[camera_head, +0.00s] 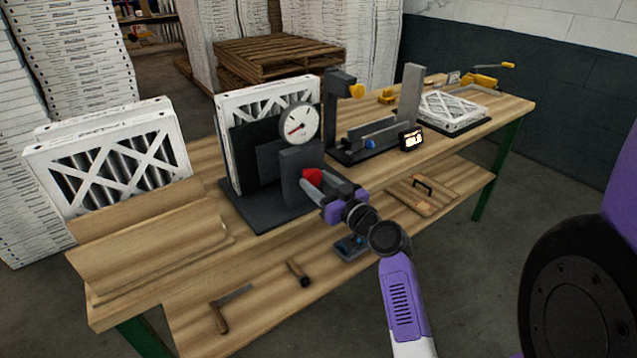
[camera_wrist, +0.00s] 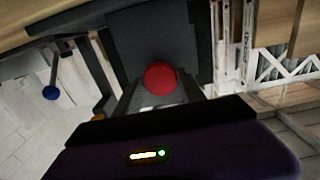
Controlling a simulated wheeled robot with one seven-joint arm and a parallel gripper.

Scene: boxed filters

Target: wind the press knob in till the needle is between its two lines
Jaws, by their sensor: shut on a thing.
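The press (camera_head: 265,205) is a dark grey fixture on the workbench, with a boxed filter (camera_head: 230,105) standing in it. Its red knob (camera_head: 312,176) sticks out from the front of a grey block and also shows in the wrist view (camera_wrist: 160,77). My gripper (camera_head: 325,183) is at the knob, its fingers shut on it. A round white dial (camera_head: 299,124) with a dark rim sits above the knob. Its needle appears to point to the lower left, with a red mark there. The two lines are too small to tell apart from the needle.
A filter (camera_head: 110,160) stands at left behind a wooden chute-like piece (camera_head: 150,240). To the right are another dark fixture (camera_head: 375,140) with a blue knob, a small lit display (camera_head: 411,138) and a flat filter (camera_head: 450,110). Tools lie on the lower shelf (camera_head: 270,310).

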